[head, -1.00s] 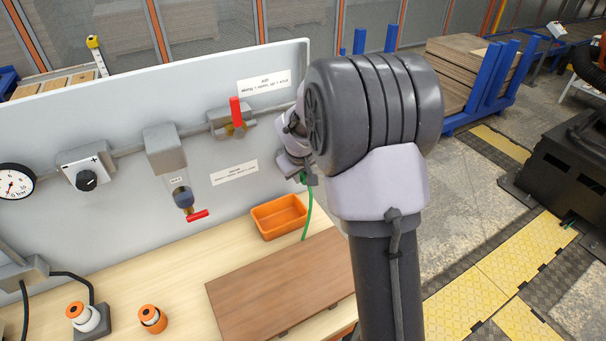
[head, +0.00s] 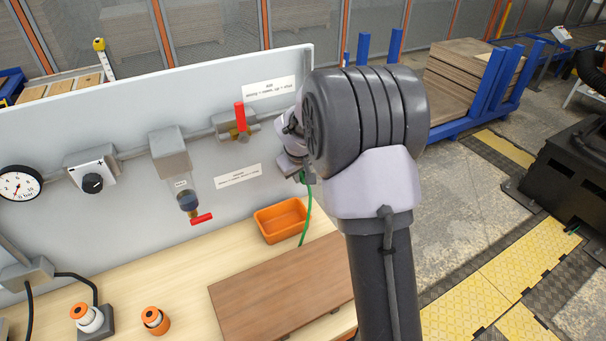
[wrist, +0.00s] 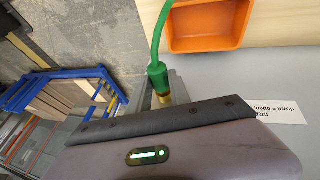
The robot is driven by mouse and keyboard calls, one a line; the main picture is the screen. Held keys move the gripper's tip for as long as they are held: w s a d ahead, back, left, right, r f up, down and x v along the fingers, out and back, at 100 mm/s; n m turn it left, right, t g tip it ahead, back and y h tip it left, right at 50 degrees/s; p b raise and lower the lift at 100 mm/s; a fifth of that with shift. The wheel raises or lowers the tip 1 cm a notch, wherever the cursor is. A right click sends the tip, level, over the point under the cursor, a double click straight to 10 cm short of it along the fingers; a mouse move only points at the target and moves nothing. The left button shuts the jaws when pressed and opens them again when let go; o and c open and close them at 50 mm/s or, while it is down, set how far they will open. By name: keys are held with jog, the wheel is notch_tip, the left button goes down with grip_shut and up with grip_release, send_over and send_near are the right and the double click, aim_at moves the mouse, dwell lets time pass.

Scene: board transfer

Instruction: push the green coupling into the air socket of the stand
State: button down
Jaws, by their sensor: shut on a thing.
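The green coupling (wrist: 158,76) shows in the wrist view with its green hose going up and a brass end by the dark edge of my gripper (wrist: 164,101). My gripper is shut on the coupling; the fingertips are mostly hidden behind its own body. In the head view the green coupling (head: 303,178) is a small patch at my wrist, with the hose hanging down beside the orange bin. My gripper is by the right end of the upright grey panel of the stand (head: 130,235). The air socket cannot be made out, and whether the coupling touches it is hidden.
An orange bin (head: 281,220) and a brown board (head: 280,290) lie on the wooden bench. A red-handled valve (head: 240,118), a filter with a red tap (head: 187,200) and a gauge (head: 18,183) are on the panel. A blue rack (head: 490,90) stands behind.

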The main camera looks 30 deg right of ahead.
jog(key=c, duration=1.1)
grip_release()
jog(key=shift+w, duration=0.15)
jog(key=shift+r, duration=0.1)
jog(key=p+v, duration=0.3)
jog(key=v, duration=1.4)
jog(key=shift+s+a+r+p, duration=0.1)
jog(key=shift+s+a+p, duration=0.1)
jog(key=shift+p, duration=0.2)
jog(key=s+a+f+m+y+b, duration=0.1)
jog(key=s+a+f+b, duration=0.1)
jog(key=s+a, duration=0.3)
jog(key=s+a+f+m+y+b, duration=0.2)
jog(key=s+a+b, duration=0.3)
jog(key=s, duration=0.8)
jog(key=s+a+f+m+t+y+b, duration=0.1)
jog(key=s+a+f+m+b, duration=0.1)
jog(key=s, duration=0.7)
jog(key=shift+s+a+f+y+b, duration=0.1)
jog(key=shift+a+f+b, duration=0.2)
jog(key=shift+a, duration=0.3)
jog(key=shift+w+a+f+y+b, duration=0.15)
jog(key=shift+a+b, duration=0.2)
jog(key=shift+a, duration=0.2)
jog(key=shift+s+a+f+y+b, duration=0.15)
jog(key=shift+a+f+b, duration=0.15)
jog(key=shift+a, duration=0.3)
